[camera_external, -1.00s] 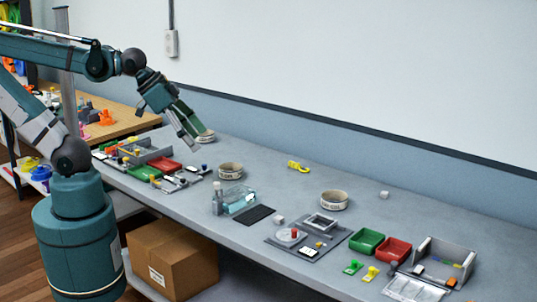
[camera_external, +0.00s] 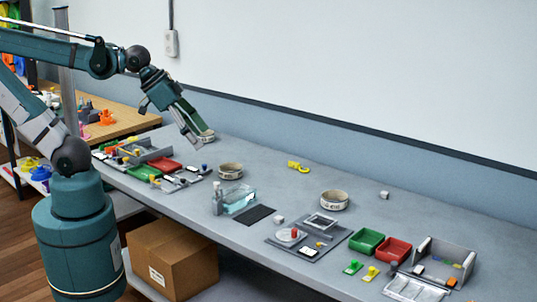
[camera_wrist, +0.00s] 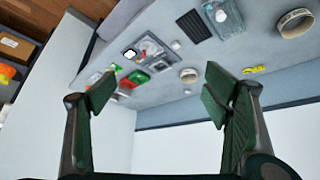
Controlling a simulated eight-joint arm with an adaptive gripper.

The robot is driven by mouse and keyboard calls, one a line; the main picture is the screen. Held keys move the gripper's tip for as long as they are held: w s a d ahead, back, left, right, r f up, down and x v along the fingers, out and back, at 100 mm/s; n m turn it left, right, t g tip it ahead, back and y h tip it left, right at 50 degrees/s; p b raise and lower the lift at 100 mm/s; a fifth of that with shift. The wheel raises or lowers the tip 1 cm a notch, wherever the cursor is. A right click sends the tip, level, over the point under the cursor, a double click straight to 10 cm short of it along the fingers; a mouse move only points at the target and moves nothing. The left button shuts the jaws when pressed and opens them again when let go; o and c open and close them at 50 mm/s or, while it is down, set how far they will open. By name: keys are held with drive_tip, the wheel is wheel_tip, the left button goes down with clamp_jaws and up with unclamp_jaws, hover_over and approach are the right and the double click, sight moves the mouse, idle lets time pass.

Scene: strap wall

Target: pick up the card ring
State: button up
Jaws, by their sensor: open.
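Several low cream rings with dark marks on their sides stand on the grey bench. One ring (camera_external: 230,171) is left of centre, and another ring (camera_external: 334,200) is farther right. I cannot tell which is the card ring. In the wrist view, one ring (camera_wrist: 295,23) is at the upper right and a smaller-looking one (camera_wrist: 189,75) is near the middle. My gripper (camera_external: 198,138) is open and empty above the back left of the bench. Its spread fingers also show in the wrist view (camera_wrist: 160,93).
A yellow piece (camera_external: 298,167) lies between two rings. A clear blue box (camera_external: 240,201) and a dark mat (camera_external: 254,214) are in front. Green (camera_external: 366,241) and red (camera_external: 393,251) trays stand at the right.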

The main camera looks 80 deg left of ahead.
drive_tip(key=w+a+n+g, duration=0.1)
drive_tip(key=w+a+n, duration=0.15)
drive_tip(key=w, duration=0.65)
drive_tip(key=w+a+n+g, duration=0.15)
drive_tip(key=w+n, duration=0.25)
drive_tip(key=w, duration=0.4)
drive_tip(key=w+a+n+g, duration=0.1)
drive_tip(key=w+a+n, duration=0.25)
drive_tip(key=w, duration=0.55)
drive_tip(key=w+a+f+n+g, duration=0.1)
drive_tip(key=w+a+f+n, duration=0.2)
drive_tip(key=w+f, duration=0.4)
drive_tip(key=w+a+f+n+g+h, duration=0.1)
drive_tip(key=w+a+f+n, duration=0.2)
drive_tip(key=w+f, duration=0.4)
drive_tip(key=w+a+f+n+g, duration=0.1)
drive_tip(key=w+a+f+n, duration=0.2)
drive_tip(key=f, duration=0.7)
drive_tip(key=shift+w+a+n+b, duration=0.4)
drive_tip(key=shift+w+a, duration=0.7)
drive_tip(key=shift+w, duration=1.1)
drive_tip(key=shift+d+f, duration=0.15)
drive_tip(key=shift+f, duration=1.1)
drive_tip(key=shift+f, duration=0.1)
